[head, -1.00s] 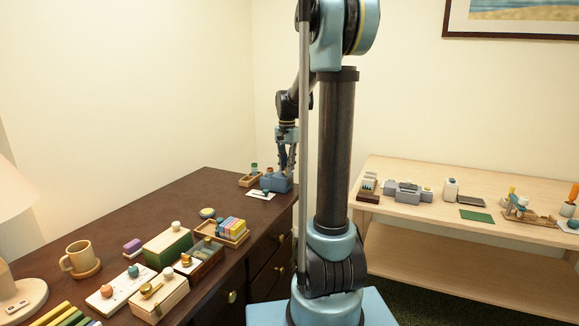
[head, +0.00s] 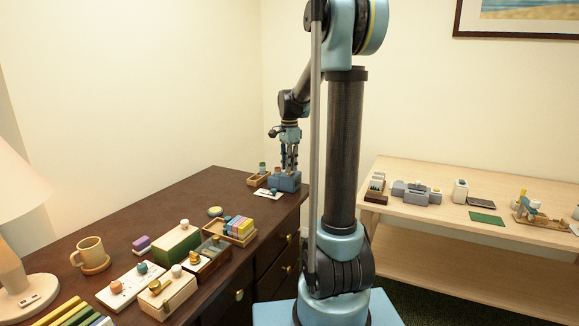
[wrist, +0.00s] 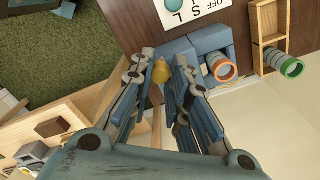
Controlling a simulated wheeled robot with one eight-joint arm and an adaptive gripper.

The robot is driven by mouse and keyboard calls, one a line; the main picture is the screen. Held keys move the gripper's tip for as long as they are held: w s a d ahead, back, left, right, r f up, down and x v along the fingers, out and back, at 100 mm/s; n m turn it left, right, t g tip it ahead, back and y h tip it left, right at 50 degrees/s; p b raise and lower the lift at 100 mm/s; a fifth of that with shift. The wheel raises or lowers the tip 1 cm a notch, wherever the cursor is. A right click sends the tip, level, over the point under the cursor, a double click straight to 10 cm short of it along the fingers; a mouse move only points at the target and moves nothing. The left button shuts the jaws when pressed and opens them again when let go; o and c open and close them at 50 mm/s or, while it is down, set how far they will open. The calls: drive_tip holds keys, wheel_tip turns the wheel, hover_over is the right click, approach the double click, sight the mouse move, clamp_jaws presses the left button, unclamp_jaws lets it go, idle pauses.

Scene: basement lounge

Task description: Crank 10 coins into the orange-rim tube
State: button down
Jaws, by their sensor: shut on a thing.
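The blue coin machine (wrist: 208,38) stands near the end of the dark desk, and in the head view (head: 291,184) it is under my gripper. A brass knob (wrist: 162,72) is between the fingertips of my gripper (wrist: 163,62), which is shut on it. My gripper also shows in the head view (head: 289,166), pointing down. The orange-rim tube (wrist: 222,68) stands at the machine, to the right of the fingers in the wrist view. Its inside is too small to read, so I cannot tell any coins.
A green-rim tube (wrist: 291,67) stands at a wooden tray (wrist: 254,28) beside the machine. A white lettered card (wrist: 190,10) with a teal disc lies next to it. Several boxes and a mug (head: 90,252) occupy the near desk.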

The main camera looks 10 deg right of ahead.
drive_tip(key=shift+w+d, duration=0.1)
drive_tip(key=shift+w, duration=0.15)
drive_tip(key=c, duration=1.6)
unclamp_jaws()
drive_tip(key=shift+c, duration=0.2)
drive_tip(key=shift+o, duration=0.8)
drive_tip(key=shift+s, duration=0.1)
drive_tip(key=shift+r, duration=0.1)
wheel_tip(320, 180, up, 12)
